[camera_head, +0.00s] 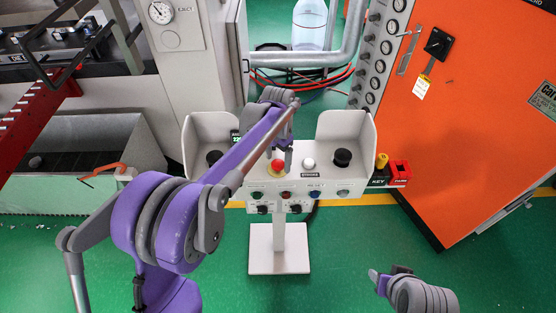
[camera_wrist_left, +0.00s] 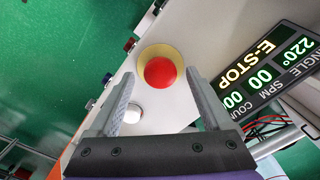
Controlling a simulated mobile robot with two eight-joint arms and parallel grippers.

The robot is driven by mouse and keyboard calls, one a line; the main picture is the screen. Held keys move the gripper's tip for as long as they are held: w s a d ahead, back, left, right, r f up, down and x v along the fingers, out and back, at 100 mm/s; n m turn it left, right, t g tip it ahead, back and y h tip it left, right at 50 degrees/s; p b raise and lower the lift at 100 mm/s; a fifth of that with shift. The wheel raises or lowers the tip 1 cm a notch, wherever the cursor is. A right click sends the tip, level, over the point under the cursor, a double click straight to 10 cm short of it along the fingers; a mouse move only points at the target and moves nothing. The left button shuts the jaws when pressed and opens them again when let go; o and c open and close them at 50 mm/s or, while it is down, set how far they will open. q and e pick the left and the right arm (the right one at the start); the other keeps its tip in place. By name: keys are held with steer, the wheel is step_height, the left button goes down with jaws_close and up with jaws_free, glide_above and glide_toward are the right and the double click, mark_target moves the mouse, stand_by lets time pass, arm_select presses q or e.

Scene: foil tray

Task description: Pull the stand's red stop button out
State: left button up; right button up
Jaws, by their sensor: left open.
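The red stop button (camera_head: 277,166) is a round knob on a yellow base, on the top panel of the white stand (camera_head: 278,262). In the left wrist view the red button (camera_wrist_left: 160,72) lies ahead of and between the fingertips; it does not look touched. My left gripper (camera_head: 283,152) is over the panel at the button, fingers pointing down. In the wrist view my left gripper (camera_wrist_left: 158,78) is open and empty. My right gripper (camera_head: 385,279) is low at the right, away from the stand; its jaws are too unclear to judge.
A white button (camera_head: 309,163) and a black button (camera_head: 342,157) are right of the red one. A display marked E-STOP (camera_wrist_left: 265,75) is beside it. White side guards (camera_head: 345,128) flank the panel. An orange cabinet (camera_head: 480,120) stands right; green floor is clear in front.

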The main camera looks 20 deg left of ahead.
arm_select(q)
steer(key=shift+f, duration=0.3)
jaws_close()
stand_by(0.3)
